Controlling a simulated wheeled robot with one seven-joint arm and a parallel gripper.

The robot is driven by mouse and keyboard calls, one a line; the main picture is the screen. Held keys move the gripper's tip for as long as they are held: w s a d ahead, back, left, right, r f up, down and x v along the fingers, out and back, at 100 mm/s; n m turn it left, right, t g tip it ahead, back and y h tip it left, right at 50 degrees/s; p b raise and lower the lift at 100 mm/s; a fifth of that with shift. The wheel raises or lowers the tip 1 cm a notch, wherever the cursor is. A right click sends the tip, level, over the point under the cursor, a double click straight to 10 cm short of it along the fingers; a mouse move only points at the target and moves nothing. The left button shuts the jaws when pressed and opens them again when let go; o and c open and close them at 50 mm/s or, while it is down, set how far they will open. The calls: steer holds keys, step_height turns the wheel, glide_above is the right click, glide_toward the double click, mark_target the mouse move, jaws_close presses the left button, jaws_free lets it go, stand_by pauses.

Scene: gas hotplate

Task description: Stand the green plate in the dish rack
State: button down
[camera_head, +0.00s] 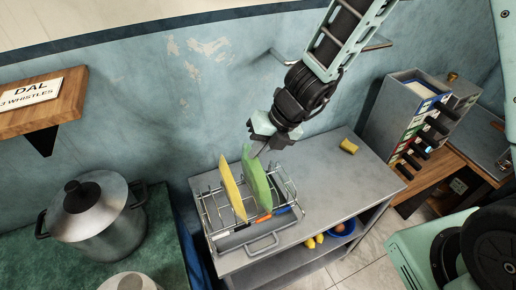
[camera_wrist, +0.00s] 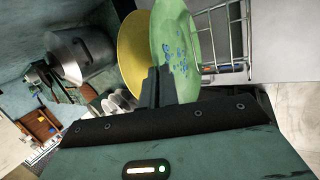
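The green plate (camera_head: 257,184) stands on edge, slightly tilted, in the wire dish rack (camera_head: 211,216), to the right of a yellow plate (camera_head: 232,188). My gripper (camera_head: 260,150) is at the top edge of the green plate. In the wrist view the dark fingers (camera_wrist: 159,88) are close together at the rim of the green plate (camera_wrist: 180,50) and appear shut on it. Blue marks show on its face. The yellow plate (camera_wrist: 133,50) is just behind it there. Whether the green plate's lower edge bears on the rack is hidden.
The rack stands on a grey metal table (camera_head: 325,185). Orange- and blue-handled utensils lie at its front. A yellow sponge (camera_head: 348,146) lies at the back right. A lidded pot (camera_head: 92,215) stands left. A shelf box (camera_head: 405,115) stands right. The tabletop right of the rack is clear.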

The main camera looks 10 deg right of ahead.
steer(key=c, duration=1.6)
jaws_free()
steer(key=p+v, duration=0.6)
steer(key=v, duration=1.1)
steer(key=s+a+f+m+h+b, duration=0.1)
steer(key=s+f+m+b, duration=0.1)
steer(key=s+m, duration=0.4)
steer(key=s+a+f+m+g+h+b, duration=0.1)
steer(key=s+m+b, duration=0.4)
steer(key=m, duration=0.8)
steer(key=s+a+f+m+h+b, duration=0.1)
steer(key=s+f+m+h+b, duration=0.1)
steer(key=s+f+m+b, duration=0.2)
steer(key=shift+s+a+f+m+h, duration=0.15)
steer(key=shift+s+m, duration=0.4)
steer(key=shift+m, duration=0.4)
steer(key=shift+s+r+m+h, duration=0.1)
steer(key=shift+s+m, duration=0.45)
steer(key=shift+m, duration=0.45)
steer(key=shift+s+a+f+m+h, duration=0.15)
steer(key=shift+s+m, duration=0.4)
steer(key=shift+m, duration=0.4)
steer(key=shift+r, duration=0.1)
